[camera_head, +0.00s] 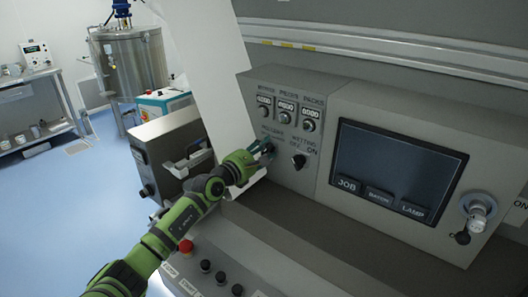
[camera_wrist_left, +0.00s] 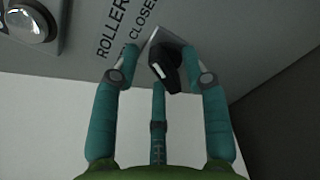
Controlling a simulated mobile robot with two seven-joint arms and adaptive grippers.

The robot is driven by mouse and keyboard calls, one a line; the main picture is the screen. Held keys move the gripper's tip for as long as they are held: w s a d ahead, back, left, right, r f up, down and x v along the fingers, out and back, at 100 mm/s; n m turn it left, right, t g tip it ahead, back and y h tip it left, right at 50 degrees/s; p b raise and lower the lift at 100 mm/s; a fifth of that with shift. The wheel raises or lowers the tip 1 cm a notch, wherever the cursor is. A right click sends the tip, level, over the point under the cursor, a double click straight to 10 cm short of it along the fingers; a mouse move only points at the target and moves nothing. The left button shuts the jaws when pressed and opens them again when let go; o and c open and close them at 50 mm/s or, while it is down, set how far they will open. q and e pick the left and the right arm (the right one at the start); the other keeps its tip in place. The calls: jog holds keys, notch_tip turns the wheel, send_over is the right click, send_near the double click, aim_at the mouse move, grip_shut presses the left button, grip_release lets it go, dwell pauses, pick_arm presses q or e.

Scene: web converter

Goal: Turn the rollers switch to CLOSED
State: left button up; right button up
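The rollers switch is a black knob (camera_wrist_left: 168,62) on a light plate in the left wrist view. The words ROLLER and CLOSED are printed beside it, to its left in that view. My left gripper (camera_wrist_left: 160,55) has its teal fingers spread around the knob, one on each side and a third below. A gap shows on the left side; contact on the right cannot be told. My right gripper is not in view.
A black wetting switch (camera_head: 299,161) is just right of my gripper. Several dials (camera_head: 286,115) are above it. A dark touch screen (camera_head: 390,170) is farther right. A white web sheet (camera_head: 210,75) hangs just left. Buttons and a red knob (camera_head: 186,246) are below my arm.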

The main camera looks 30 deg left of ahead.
pick_arm(q)
jog(key=shift+s+f, duration=0.1)
jog(key=s, duration=1.1)
jog(key=shift+s+a, duration=0.4)
jog(key=shift+a, duration=0.05)
